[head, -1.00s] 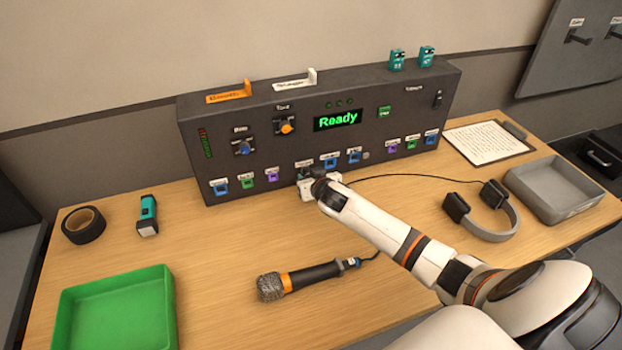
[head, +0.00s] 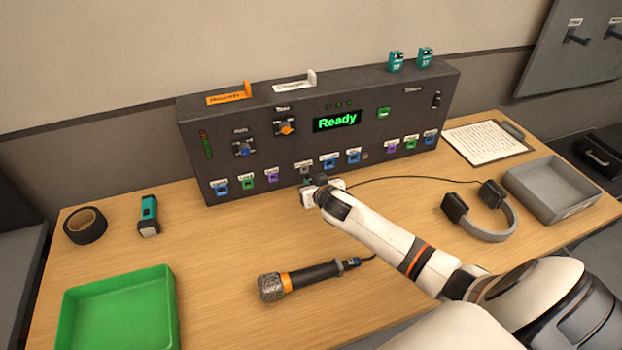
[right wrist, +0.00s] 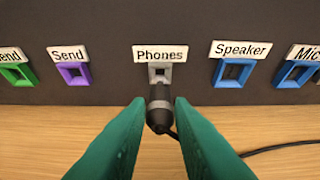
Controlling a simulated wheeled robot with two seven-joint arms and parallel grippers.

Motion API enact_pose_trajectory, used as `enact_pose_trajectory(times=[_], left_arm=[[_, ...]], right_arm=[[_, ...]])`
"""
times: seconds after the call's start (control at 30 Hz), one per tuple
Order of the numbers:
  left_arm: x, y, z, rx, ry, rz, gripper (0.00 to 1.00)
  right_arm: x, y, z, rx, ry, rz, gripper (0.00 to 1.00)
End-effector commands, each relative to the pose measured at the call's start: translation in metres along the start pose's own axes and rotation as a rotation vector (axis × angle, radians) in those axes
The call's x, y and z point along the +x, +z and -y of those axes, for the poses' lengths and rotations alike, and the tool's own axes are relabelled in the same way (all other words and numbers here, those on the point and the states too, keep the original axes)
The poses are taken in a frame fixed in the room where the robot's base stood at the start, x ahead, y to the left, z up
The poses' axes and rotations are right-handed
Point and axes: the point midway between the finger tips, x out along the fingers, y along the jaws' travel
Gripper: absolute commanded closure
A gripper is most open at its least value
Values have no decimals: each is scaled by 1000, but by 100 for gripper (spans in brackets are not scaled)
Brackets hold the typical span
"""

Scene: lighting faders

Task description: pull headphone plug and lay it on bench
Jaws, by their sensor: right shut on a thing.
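The headphone plug (right wrist: 160,112) is a dark cylinder with a black cable. It is in line with the grey Phones socket (right wrist: 160,73) on the dark panel. I cannot tell whether its tip is still inside. My right gripper (right wrist: 160,122) is shut on the plug, with a green finger on each side. In the head view my right gripper (head: 309,184) is low in front of the panel, just above the bench (head: 225,270), and hides most of the plug. The headphones (head: 490,218) lie on the bench to the right, joined to the cable. My left gripper is not in view.
A microphone (head: 300,280) lies on the bench in front of the panel. A green tray (head: 117,268), a torch (head: 148,215) and a tape roll (head: 85,226) are at the left. A grey tray (head: 553,212) and a clipboard (head: 487,141) are at the right.

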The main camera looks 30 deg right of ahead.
Motion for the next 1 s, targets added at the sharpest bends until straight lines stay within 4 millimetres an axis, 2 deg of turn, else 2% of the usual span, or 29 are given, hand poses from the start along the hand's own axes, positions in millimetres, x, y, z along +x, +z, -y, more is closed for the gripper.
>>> enact_pose_trajectory(times=[0.43,0.83,0.93,1.0], left_arm=[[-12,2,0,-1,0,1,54],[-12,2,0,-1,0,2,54],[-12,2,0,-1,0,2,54],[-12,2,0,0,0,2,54]], right_arm=[[-20,-9,0,1,1,1,100],[-22,-10,0,0,0,2,100],[-28,-6,-10,-3,10,4,100],[-40,2,-26,-12,25,7,100]])
